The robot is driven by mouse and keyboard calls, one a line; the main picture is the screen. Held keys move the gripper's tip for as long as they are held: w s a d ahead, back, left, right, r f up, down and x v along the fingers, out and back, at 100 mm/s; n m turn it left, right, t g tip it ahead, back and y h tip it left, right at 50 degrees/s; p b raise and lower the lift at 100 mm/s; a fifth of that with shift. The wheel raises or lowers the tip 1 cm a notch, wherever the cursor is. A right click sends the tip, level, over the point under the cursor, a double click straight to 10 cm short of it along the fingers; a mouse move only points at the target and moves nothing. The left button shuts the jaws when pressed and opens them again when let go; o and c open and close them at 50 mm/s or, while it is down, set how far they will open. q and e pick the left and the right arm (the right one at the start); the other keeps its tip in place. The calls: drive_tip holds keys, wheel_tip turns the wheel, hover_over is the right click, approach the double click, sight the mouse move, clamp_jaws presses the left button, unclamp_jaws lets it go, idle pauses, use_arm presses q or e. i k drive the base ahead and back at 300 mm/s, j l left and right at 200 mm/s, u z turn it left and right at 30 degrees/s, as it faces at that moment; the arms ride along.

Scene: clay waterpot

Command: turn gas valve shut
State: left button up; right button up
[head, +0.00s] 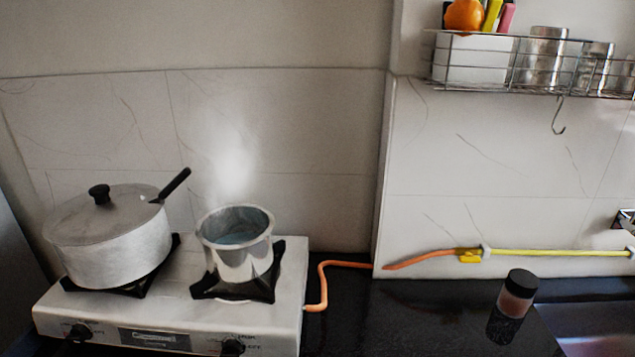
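The gas valve (470,256) is a small yellow fitting low on the white tiled wall, right of the wall corner. An orange hose (425,258) joins its left side, and a yellow pipe (560,252) runs right from it along the wall. The exact angle of its handle is too small to tell. The orange hose continues round the corner to the white gas stove (200,325). Neither gripper shows in the head view.
On the stove stand a lidded pan (110,245) and an open steaming pot (237,245) of liquid. A dark-lidded jar (517,293) stands on the black counter (420,320) below the valve, left of a sink (600,325). A wire rack (490,75) with a hook hangs above.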

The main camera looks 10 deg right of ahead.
sight(467, 257)
drive_tip(key=k+l, duration=0.55)
drive_tip(key=l+z, duration=0.1)
drive_tip(key=z, duration=1.2)
